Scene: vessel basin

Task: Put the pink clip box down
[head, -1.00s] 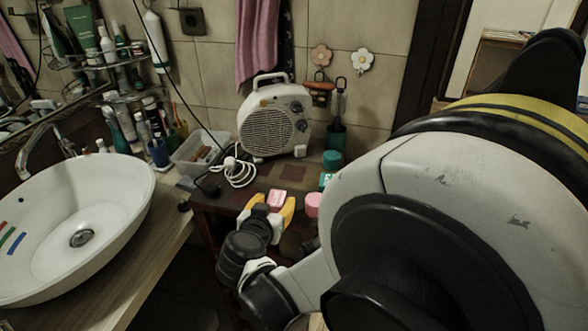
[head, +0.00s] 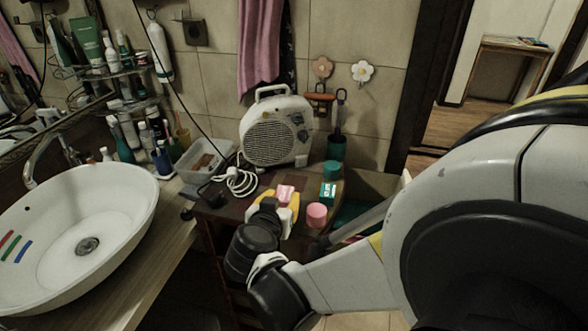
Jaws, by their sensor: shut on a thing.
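The pink clip box (head: 285,192) is a small pink block between the yellow fingers of my gripper (head: 279,203). My gripper is shut on it, over the front part of the dark checkered cabinet top (head: 236,207). Whether the box touches the top or hangs just above it, I cannot tell. The lower part of the box is hidden by the fingers.
A pink round jar (head: 317,214), a teal box (head: 328,193) and a teal-lidded jar (head: 333,170) stand to the right. A fan heater (head: 276,132) and white cable (head: 238,182) are behind. The white basin (head: 75,225) is at left.

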